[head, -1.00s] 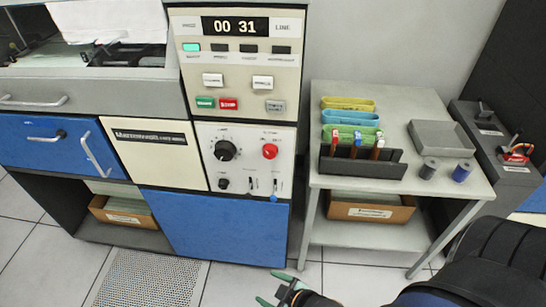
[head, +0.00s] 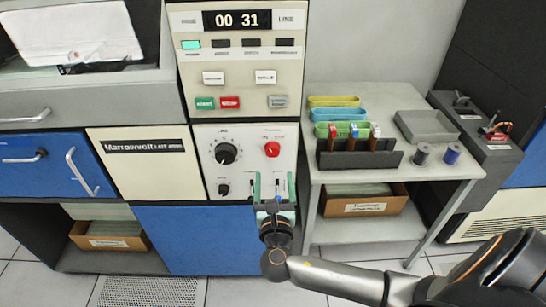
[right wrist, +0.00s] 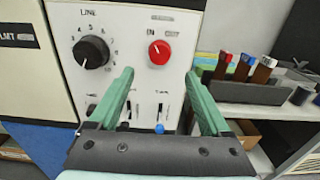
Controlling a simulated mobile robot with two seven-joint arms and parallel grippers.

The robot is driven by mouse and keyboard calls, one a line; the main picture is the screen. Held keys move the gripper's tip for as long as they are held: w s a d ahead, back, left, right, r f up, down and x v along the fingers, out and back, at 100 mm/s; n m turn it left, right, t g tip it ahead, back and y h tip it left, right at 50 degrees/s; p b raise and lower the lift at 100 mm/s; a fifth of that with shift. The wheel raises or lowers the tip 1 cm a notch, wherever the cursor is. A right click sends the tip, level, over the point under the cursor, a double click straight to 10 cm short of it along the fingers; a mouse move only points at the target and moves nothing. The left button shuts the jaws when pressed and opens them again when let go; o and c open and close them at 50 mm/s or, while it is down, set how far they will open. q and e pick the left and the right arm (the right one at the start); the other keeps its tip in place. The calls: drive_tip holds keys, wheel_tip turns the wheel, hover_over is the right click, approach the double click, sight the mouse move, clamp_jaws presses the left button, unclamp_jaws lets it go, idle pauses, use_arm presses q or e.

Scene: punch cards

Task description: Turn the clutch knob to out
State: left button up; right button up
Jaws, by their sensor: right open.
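The cream control panel (head: 246,158) carries a red knob (head: 272,150) at upper right, under a small label too blurred to read surely. In the right wrist view the red knob (right wrist: 160,52) has two small marks above it. A large black numbered knob (head: 225,153), labelled LINE, is to its left. A small black knob (head: 223,190) is below that. My right gripper (head: 274,178) is open and empty in front of the panel's lower right part. Its green fingertips (right wrist: 159,76) lie on either side below the red knob, apart from it. My left gripper is out of view.
Small slider levers (right wrist: 160,108), one with a blue tip, show between the fingers. A side table (head: 420,174) on the right holds a dark rack (head: 345,158), a grey tray (head: 425,126) and two spools. A blue panel (head: 180,238) is below the controls.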

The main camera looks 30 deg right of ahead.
sight(273, 154)
drive_tip(key=x, duration=0.9)
drive_tip(key=shift+w, duration=0.1)
drive_tip(key=shift+c, duration=0.4)
clamp_jaws()
